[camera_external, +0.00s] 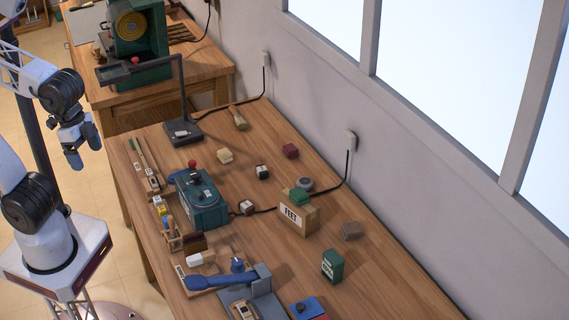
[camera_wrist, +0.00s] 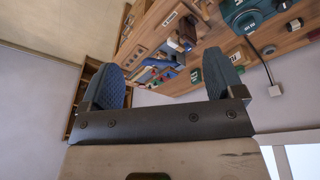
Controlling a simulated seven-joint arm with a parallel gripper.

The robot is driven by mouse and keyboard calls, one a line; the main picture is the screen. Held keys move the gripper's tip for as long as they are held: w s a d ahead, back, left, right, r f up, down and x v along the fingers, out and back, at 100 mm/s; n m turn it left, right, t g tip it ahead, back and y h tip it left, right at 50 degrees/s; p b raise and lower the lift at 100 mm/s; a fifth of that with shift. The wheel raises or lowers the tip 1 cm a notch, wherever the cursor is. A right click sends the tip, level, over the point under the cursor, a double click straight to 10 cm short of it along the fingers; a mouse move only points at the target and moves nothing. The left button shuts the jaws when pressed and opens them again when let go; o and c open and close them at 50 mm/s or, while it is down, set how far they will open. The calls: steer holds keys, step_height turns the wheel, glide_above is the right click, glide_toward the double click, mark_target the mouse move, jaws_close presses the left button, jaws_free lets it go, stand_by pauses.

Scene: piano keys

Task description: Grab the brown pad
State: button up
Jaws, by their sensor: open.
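A small grey-brown block (camera_external: 351,230), which looks like the brown pad, lies on the wooden bench near its wall side, right of the box marked FEET (camera_external: 292,219). My gripper (camera_external: 83,148) is open and empty at the left, in the air off the bench's left side, far from the block. In the wrist view my gripper (camera_wrist: 163,85) shows two blue fingertips spread apart with nothing between them. The wrist view shows part of a bench beyond the fingers; I cannot pick out the brown pad there.
A green pad (camera_external: 301,196) rests on the FEET box. A maroon block (camera_external: 290,151) and a beige block (camera_external: 225,156) lie farther back. A green machine (camera_external: 202,201), a lamp (camera_external: 184,131), a green tin (camera_external: 332,265) and a blue-handled tool (camera_external: 222,282) stand on the bench.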

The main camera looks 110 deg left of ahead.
steer(key=w+a+r+n+h, duration=0.2)
steer(key=w+a+n, duration=0.2)
steer(key=w, duration=0.8)
steer(key=w+a+r+n+h, duration=0.25)
steer(key=w+a+n, duration=0.2)
steer(key=w, duration=0.75)
steer(key=w+a+r+n+h, duration=0.2)
steer(key=w+a+r+n, duration=0.15)
steer(key=w, duration=0.75)
steer(key=w+a+f+n+t+h, duration=0.1)
steer(key=w+a+f+n+h, duration=0.2)
steer(key=w+a, duration=0.6)
steer(key=w+a+f+n+t, duration=0.25)
steer(key=w+a+n, duration=0.35)
steer(key=a, duration=0.4)
steer(key=w+a+f+n+t+h, duration=0.1)
steer(key=w+a+f+n+h, duration=0.2)
steer(key=w+a, duration=0.65)
steer(key=y, duration=0.2)
glide_toward(349, 222)
steer(key=shift+h+x, duration=0.25)
steer(key=shift+x, duration=0.8)
steer(key=shift+a+f, duration=0.1)
steer(key=shift+a, duration=0.05)
steer(key=shift+x, duration=1.35)
